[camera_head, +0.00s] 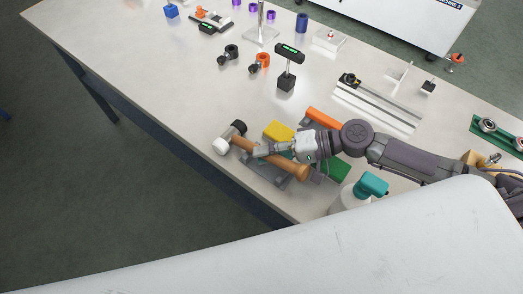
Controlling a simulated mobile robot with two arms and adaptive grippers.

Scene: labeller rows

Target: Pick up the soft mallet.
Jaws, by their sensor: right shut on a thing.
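The soft mallet has a head with one white face and one dark face (230,138) and a brown wooden handle (292,170). It lies slanted across the view near the table's front edge, head to the left. My right gripper (264,152) reaches in from the right and is shut on the mallet at its handle, not far from the head. The fingers hide part of the handle. Whether the mallet is lifted clear of what lies under it, I cannot tell. My left gripper is out of view.
Under and around the mallet is a grey holder (262,172) with yellow (278,131), orange (322,118) and green (338,170) pieces. A teal-topped thing (371,185) stands to the right. A black stand (287,78) and a rail (375,108) are farther back.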

